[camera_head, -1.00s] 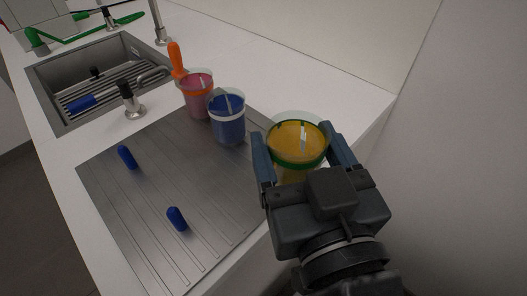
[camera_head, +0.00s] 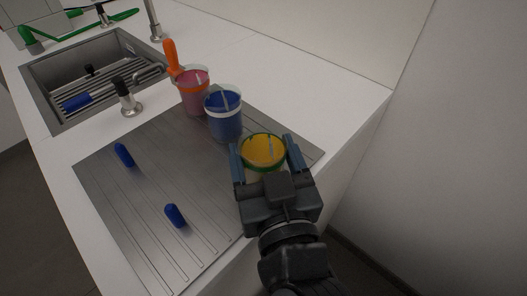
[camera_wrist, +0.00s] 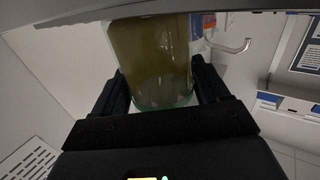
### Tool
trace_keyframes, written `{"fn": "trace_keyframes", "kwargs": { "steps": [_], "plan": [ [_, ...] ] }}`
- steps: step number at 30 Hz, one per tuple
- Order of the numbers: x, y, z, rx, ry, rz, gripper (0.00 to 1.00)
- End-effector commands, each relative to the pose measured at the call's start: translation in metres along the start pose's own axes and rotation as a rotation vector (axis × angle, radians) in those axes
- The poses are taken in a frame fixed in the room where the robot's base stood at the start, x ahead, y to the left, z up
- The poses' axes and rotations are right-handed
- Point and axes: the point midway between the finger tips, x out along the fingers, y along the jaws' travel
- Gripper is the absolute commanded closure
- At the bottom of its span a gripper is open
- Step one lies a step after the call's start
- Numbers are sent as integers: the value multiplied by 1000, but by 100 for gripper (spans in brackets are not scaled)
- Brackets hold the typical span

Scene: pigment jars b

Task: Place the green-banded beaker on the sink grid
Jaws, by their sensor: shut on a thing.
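The green-banded beaker (camera_head: 264,151) holds yellow-orange contents and shows its green band near the rim. My gripper (camera_head: 268,163) is shut on it, one finger on each side. The beaker is at the right end of the steel drainboard; whether it touches the surface cannot be told. In the wrist view the beaker (camera_wrist: 152,60) fills the middle, between the fingers (camera_wrist: 160,92). The sink grid (camera_head: 125,84) lies in the sink (camera_head: 60,62) at the upper left, with a blue-ended tool (camera_head: 78,102) on or above it.
Two blue caps (camera_head: 124,155) lie on the board.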

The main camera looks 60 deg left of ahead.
Motion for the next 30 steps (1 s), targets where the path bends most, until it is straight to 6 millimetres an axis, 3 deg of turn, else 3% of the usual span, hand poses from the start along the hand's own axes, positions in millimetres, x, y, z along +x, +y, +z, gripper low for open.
{"fn": "trace_keyframes", "kwargs": {
  "steps": [4, 5, 12, 23, 30],
  "plan": [
    [0, 0, 4, 0, 1, 0, 64],
    [0, 0, 4, 0, 0, 0, 25],
    [0, 0, 2, 0, 0, 0, 2],
    [0, 0, -3, 0, 0, -1, 0],
    [-41, 1, 3, 1, -2, 2, 0]
  ]
}}
